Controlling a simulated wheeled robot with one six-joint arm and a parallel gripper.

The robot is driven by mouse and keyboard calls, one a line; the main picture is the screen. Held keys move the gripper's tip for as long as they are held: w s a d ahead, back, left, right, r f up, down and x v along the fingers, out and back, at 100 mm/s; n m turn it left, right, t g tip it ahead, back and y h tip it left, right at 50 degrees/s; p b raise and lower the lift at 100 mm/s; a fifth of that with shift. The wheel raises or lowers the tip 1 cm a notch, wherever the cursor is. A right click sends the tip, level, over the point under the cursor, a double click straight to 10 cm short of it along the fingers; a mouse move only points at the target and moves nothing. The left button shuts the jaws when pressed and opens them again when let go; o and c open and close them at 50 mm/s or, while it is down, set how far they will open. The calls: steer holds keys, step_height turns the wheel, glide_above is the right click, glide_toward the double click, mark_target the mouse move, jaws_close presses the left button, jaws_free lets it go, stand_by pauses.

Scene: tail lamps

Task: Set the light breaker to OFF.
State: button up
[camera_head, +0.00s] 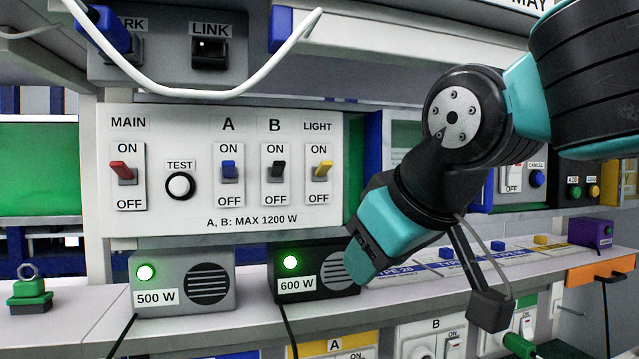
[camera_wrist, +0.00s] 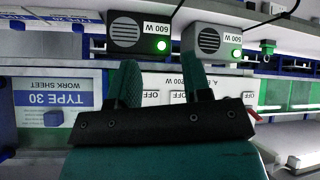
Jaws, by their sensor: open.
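The light breaker (camera_head: 322,168) is a yellow lever at the right end of the white breaker panel (camera_head: 150,222) in the head view. Its lever tilts up, toward the ON label.
Red main, blue A (camera_head: 229,169) and black B (camera_head: 278,169) levers sit left of the light breaker. Grey 500 W (camera_head: 184,283) and black 600 W (camera_head: 306,270) boxes with lit green lamps stand on the shelf below. A white cable (camera_head: 190,93) hangs above the panel.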

step_height(320, 180, up, 10)
steer(key=a+m+t+b, duration=0.2)
steer(key=a+t, duration=0.1)
steer(key=t, duration=0.1)
steer(key=m+t+b, duration=0.1)
steer(key=m, duration=0.1)
glide_toward(328, 165)
steer(key=x, duration=1)
steer(key=shift+w+p, duration=0.25)
steer(key=shift+p, duration=0.15)
jaws_close()
